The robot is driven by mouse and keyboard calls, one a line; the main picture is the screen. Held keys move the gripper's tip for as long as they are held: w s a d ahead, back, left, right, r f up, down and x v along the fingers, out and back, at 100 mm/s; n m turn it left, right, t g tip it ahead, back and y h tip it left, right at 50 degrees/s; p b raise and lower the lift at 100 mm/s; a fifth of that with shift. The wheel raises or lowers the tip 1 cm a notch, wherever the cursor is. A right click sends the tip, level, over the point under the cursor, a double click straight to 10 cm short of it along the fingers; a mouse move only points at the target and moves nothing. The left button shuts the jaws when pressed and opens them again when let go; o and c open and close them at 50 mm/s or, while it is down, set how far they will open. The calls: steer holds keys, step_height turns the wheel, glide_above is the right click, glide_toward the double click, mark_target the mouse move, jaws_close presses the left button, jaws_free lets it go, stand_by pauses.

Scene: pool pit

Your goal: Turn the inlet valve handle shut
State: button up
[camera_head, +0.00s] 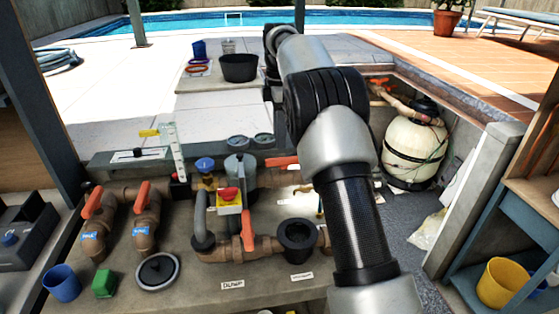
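Several orange valve handles sit on brown pipework, and I cannot tell for sure which is the inlet one. A left handle (98,200) and a second handle (143,203) stand upright but tilted, each above a blue label on its pipe. Another orange handle (247,230) stands upright on the middle pipe, beside a red-and-yellow switch (229,196). An orange handle (283,162) lies roughly level behind it, partly cut off by my arm. My arm crosses the centre of the view; its gripper does not show.
A cream filter tank (413,153) stands in the pit at right. A blue cup (62,283), a green block (104,284) and a round black lid (158,271) sit at the bench's front left. A yellow bucket (498,282) is on the right shelf.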

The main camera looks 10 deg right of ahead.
mark_target(279, 159)
step_height(279, 159, down, 7)
steer(key=shift+r+b, duration=0.1)
steer(key=shift+b, duration=0.45)
jaws_close()
